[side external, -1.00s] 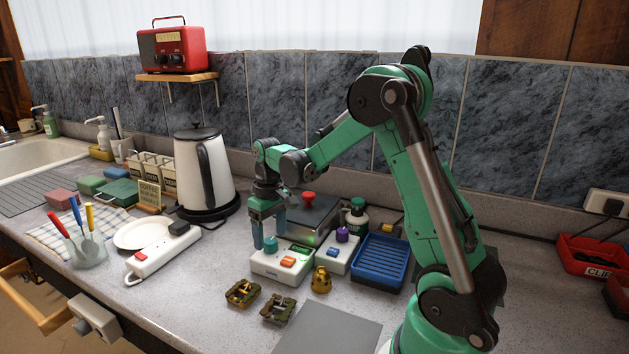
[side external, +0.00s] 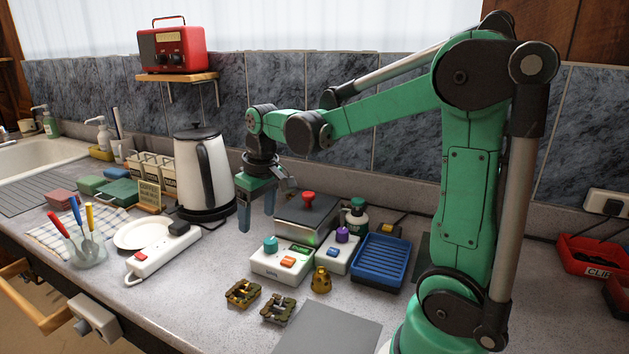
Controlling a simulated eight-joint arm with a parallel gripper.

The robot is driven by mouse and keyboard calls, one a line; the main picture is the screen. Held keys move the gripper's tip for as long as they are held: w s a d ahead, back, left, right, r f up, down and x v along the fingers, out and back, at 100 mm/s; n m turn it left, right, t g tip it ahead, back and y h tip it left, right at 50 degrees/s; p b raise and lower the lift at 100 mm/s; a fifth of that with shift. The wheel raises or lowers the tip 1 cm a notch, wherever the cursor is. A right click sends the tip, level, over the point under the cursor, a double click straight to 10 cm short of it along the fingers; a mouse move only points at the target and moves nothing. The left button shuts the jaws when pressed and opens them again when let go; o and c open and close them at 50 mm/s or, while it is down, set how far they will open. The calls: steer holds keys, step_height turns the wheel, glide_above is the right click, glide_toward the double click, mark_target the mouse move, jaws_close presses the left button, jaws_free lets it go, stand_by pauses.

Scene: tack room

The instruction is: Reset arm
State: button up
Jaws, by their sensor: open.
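My gripper (side external: 256,214) is open and empty, with its fingers pointing down. It hangs in the air above the counter, in front of the white kettle (side external: 203,170) and above and left of a white box (side external: 279,268) with a teal knob and an orange switch. A second white box (side external: 339,258) with a purple knob and a blue switch sits to the right of the first. The fingertips look clear of everything. My arm reaches in from the right side of the counter.
A grey device with a red knob (side external: 308,199) stands behind the boxes, with a blue tray (side external: 381,262) to the right. Brass pieces (side external: 243,292) and a small bell-shaped brass item (side external: 320,281) lie in front. A power strip (side external: 163,256) lies left. A grey mat (side external: 331,329) is bare.

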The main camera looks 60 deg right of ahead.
steer(key=s+a+n+t, duration=0.1)
steer(key=s+a+t, duration=0.4)
steer(key=a, duration=0.5)
steer(key=shift+s+r+n, duration=0.3)
steer(key=shift+s+r, duration=0.1)
steer(key=shift+s, duration=0.15)
steer(key=shift+a, duration=0.1)
